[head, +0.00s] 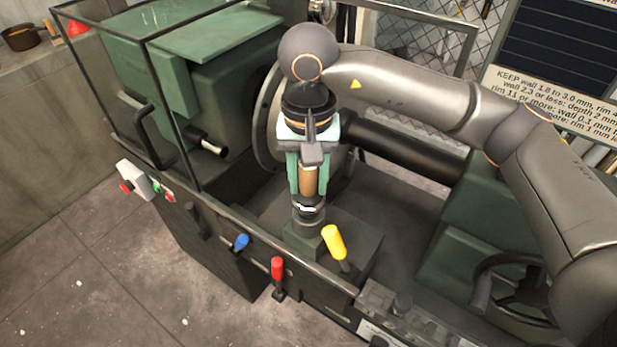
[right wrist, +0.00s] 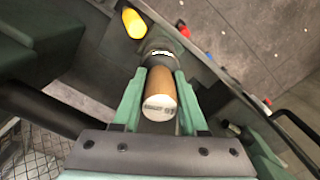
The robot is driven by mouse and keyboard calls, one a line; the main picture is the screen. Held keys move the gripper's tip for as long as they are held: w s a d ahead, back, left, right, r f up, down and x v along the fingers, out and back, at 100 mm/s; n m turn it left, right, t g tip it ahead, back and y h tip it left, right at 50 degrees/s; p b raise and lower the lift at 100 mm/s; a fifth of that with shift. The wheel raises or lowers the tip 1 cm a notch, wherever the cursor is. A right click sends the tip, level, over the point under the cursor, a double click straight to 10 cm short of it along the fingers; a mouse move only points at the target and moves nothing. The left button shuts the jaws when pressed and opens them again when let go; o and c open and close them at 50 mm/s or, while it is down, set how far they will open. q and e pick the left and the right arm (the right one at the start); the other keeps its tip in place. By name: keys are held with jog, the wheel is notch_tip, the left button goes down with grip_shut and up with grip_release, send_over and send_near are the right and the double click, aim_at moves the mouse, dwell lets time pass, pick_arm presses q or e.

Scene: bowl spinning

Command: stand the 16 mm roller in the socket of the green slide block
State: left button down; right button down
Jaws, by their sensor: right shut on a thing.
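My right gripper (head: 308,188) points down over the lathe and is shut on the roller's brown handle (head: 308,180). In the right wrist view the handle (right wrist: 161,94) sits between the green fingers, its pale end with small lettering towards the camera. Below the handle is a dark round part with a white mark (head: 308,208), directly above the green slide block (head: 299,242). The roller looks about upright. I cannot tell whether its lower end is in the socket or just above it, as the socket's opening is hidden. My left gripper is not in view.
A yellow-knobbed lever (head: 334,242) stands just right of the slide block. Blue (head: 240,242) and red (head: 278,268) levers are on the front. A large disc (head: 266,125) stands behind, left of my gripper. A handwheel (head: 515,290) is at lower right.

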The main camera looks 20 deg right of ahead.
jog(key=shift+f, duration=0.15)
jog(key=shift+c, duration=1.8)
grip_release()
notch_tip(320, 180, up, 12)
jog(key=shift+r, duration=0.25)
jog(key=shift+s, duration=0.1)
